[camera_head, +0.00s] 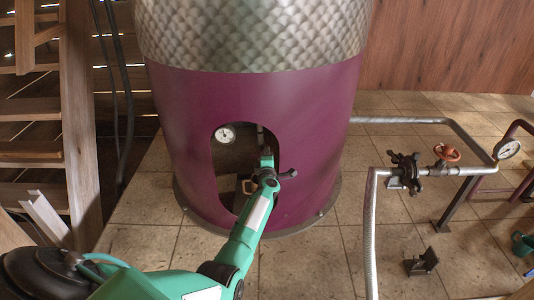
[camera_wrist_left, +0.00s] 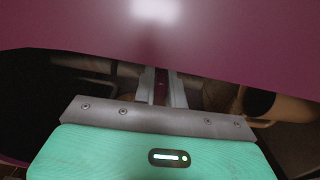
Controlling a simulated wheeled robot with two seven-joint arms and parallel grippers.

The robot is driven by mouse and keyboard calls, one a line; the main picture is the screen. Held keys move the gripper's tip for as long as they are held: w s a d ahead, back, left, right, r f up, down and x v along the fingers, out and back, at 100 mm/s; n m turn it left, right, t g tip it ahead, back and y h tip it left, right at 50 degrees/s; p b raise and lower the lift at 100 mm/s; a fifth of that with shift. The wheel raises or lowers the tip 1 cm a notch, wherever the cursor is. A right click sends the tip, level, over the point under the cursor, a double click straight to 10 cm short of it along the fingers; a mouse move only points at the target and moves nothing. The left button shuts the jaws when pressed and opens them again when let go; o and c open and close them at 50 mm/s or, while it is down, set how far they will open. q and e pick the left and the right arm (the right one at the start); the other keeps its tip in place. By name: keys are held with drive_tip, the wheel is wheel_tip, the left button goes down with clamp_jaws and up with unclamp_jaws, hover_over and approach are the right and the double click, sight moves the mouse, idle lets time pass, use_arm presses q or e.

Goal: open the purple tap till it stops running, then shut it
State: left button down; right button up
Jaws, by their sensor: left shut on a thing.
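My left gripper (camera_head: 262,137) reaches into the dark oval opening in the purple lower part of the still (camera_head: 310,125). In the left wrist view its two grey fingers (camera_wrist_left: 161,80) point away from me and are closed on a narrow purple piece (camera_wrist_left: 161,88), which looks like the purple tap. Most of the tap is hidden by the fingers and the still's wall. In the head view my arm covers the grip, and I cannot make out the tap's angle or any running liquid. My right gripper is not in view.
A round gauge (camera_head: 224,134) shows inside the opening. On the right stand a grey pipe (camera_head: 450,171) with a black valve (camera_head: 405,172), an orange handwheel (camera_head: 446,152) and another gauge (camera_head: 508,149). Wooden stairs (camera_head: 78,110) stand at the left.

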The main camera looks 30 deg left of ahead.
use_arm(q)
drive_tip(key=shift+f+m, duration=0.3)
drive_tip(key=shift+m, duration=0.2)
drive_tip(key=c, duration=1.5)
unclamp_jaws()
drive_tip(key=shift+o, duration=0.2)
drive_tip(key=shift+r, duration=0.1)
drive_tip(key=shift+s+d+r+p, duration=0.1)
drive_tip(key=shift+s+d+p, duration=0.1)
drive_tip(key=shift+p, duration=0.15)
drive_tip(key=p+v, duration=0.6)
drive_tip(key=v, duration=0.7)
drive_tip(key=shift+s, duration=0.2)
